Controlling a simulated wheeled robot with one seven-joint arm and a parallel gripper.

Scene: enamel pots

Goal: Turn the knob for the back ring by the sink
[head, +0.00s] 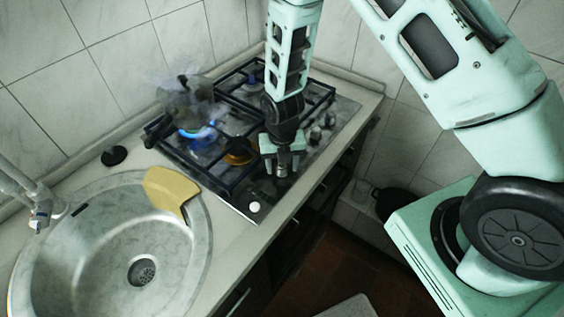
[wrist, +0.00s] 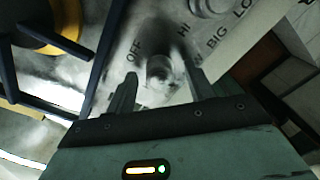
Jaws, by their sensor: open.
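A blue flame (head: 197,131) burns on the back ring by the sink. A dark, blurred shape (head: 185,98) with a smoky haze is over it; I cannot tell what it is. My gripper (head: 283,163) is above the hob's front strip of knobs. In the wrist view, my open gripper (wrist: 160,77) has one finger on each side of a round metal knob (wrist: 159,70). Marks reading OFF and HI are printed by the knob. I cannot tell whether the fingers touch it. A white-topped knob (head: 255,207) sits nearer the sink.
Another knob (wrist: 208,5) is at the top of the wrist view. Black pan grates (head: 225,172) stand close beside my gripper. A yellow board (head: 171,191) lies on the rim of the sink (head: 112,240). A black round lid-like piece (head: 114,156) rests on the counter.

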